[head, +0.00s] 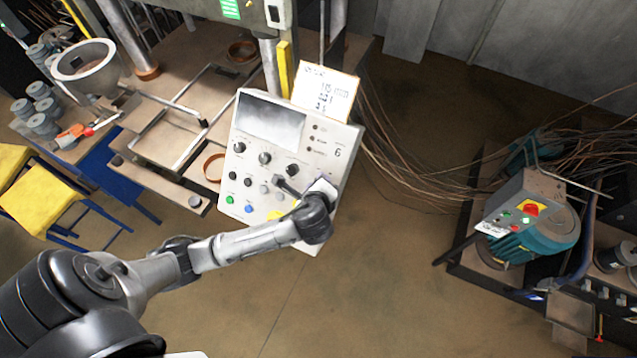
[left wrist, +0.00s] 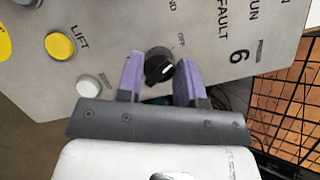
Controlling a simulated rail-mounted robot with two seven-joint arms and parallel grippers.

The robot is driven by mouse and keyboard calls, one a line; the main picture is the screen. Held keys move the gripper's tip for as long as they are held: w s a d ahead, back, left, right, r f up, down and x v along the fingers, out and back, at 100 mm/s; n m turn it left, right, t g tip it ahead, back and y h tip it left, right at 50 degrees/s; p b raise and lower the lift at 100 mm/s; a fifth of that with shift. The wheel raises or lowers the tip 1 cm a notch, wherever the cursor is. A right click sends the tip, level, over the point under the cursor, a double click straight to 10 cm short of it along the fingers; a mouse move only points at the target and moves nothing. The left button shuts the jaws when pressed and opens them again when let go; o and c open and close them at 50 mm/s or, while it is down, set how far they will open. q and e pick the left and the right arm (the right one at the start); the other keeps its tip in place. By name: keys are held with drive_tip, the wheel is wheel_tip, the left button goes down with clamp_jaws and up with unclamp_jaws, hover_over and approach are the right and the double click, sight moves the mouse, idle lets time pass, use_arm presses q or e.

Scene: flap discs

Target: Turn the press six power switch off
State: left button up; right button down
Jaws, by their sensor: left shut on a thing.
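The press six control panel (head: 248,150) is a light grey box with a dark screen, several knobs and buttons, and a "6" at its upper right. In the left wrist view the panel (left wrist: 200,45) fills the upper part. A black rotary knob (left wrist: 158,64), the power switch, sits beside a small "OFF" marking. My left gripper (left wrist: 160,68) has its purple fingers on either side of this knob and is shut on it. In the head view the left gripper (head: 318,188) is at the panel's right side, and my wrist hides the switch. My right gripper is not in view.
A yellow LIFT button (left wrist: 60,46) and a white button (left wrist: 88,87) are close to the fingers. A paper note (head: 325,90) stands on the panel's top. The press frame (head: 175,130) is at left. A teal motor unit (head: 540,240) is at right.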

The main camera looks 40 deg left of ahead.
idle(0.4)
use_arm(q)
drive_tip(key=o, duration=0.9)
drive_tip(key=shift+b+v, duration=0.85)
drive_tip(key=shift+v, duration=6.05)
